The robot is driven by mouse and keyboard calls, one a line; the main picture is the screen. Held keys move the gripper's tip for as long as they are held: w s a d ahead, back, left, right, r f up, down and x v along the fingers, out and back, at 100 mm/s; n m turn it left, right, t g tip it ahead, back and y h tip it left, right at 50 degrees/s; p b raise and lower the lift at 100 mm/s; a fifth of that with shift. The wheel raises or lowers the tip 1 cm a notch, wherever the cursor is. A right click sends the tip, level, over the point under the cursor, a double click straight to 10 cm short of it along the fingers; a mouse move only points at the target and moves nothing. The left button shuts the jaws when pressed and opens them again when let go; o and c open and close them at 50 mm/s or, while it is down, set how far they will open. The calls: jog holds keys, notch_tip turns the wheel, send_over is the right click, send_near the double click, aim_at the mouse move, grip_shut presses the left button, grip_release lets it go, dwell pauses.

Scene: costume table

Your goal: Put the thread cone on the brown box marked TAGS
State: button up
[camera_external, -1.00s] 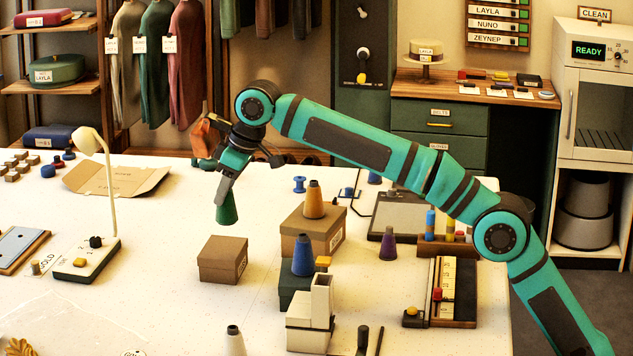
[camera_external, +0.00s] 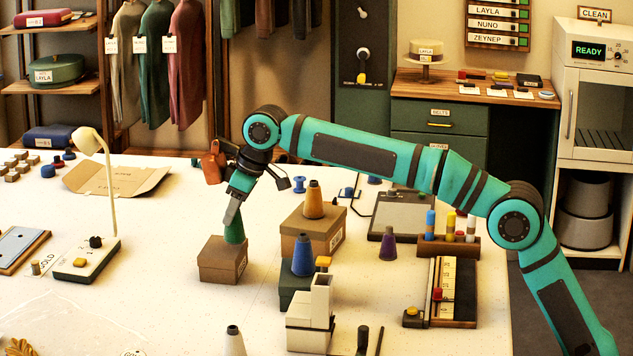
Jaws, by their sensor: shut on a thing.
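My gripper (camera_external: 236,215) is shut on the green thread cone (camera_external: 235,232), which is upright. The cone is right at the top of a small brown box (camera_external: 222,265) in the middle of the table; I cannot tell whether its base touches the lid. The writing on this box's label is too small to read. A larger brown box (camera_external: 327,232) stands behind and to the right, with an orange cone (camera_external: 314,200) on it. A blue cone (camera_external: 303,256) stands on a dark green box (camera_external: 293,288).
A purple cone (camera_external: 387,245) stands to the right. A white lamp (camera_external: 104,180) rises at the left. The table (camera_external: 165,285) left of the small box is clear.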

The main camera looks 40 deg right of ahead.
jog(key=shift+f, duration=0.9)
jog(key=o, duration=1)
jog(key=shift+f, duration=0.1)
jog(key=v, duration=1.2)
